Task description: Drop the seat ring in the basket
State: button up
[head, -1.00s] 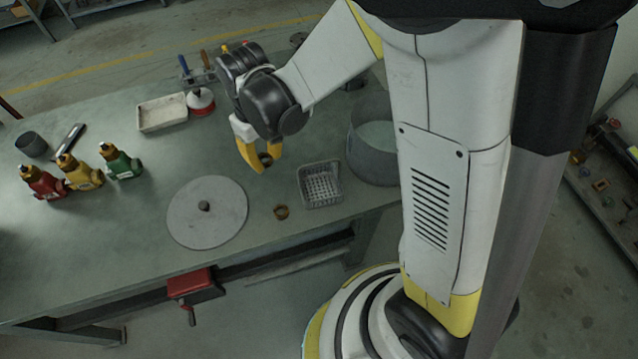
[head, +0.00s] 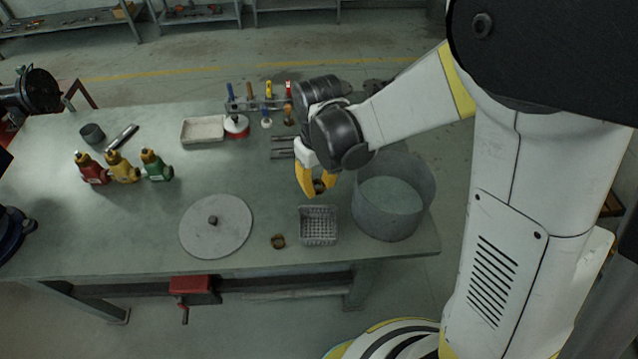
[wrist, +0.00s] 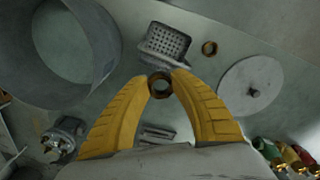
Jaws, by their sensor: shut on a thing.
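My gripper (head: 318,188) has its yellow fingers closed on a small dark ring, the seat ring (head: 320,186). In the wrist view the seat ring (wrist: 159,86) sits between the fingertips, its hole facing the camera. The grey mesh basket (head: 318,226) stands on the bench near its front edge. In the head view the gripper is just behind the basket. In the wrist view the basket (wrist: 170,42) lies just beyond the fingertips and looks empty. The height of the ring above the bench is hard to tell.
A large grey round tub (head: 393,208) stands right of the basket. A brass ring (head: 278,242) and a grey disc with a knob (head: 216,228) lie to its left. Several coloured bottles (head: 122,168), a pale tray (head: 202,130) and a tool rack (head: 257,104) are farther off.

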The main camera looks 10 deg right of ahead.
jog(key=shift+s+d+f+b, duration=0.1)
jog(key=shift+d+f+b, duration=0.05)
jog(key=shift+f+b, duration=3.45)
grip_shut()
jog(key=shift+s+f, duration=0.1)
jog(key=shift+f, duration=0.55)
jog(key=shift+s, duration=0.1)
jog(key=shift+r+p, duration=0.3)
jog(key=shift+o, duration=1.2)
grip_release()
jog(key=shift+r+p, duration=0.6)
jog(key=shift+r, duration=0.15)
notch_tip(320, 180, up, 6)
jog(key=p, duration=0.4)
jog(key=shift+w, duration=0.25)
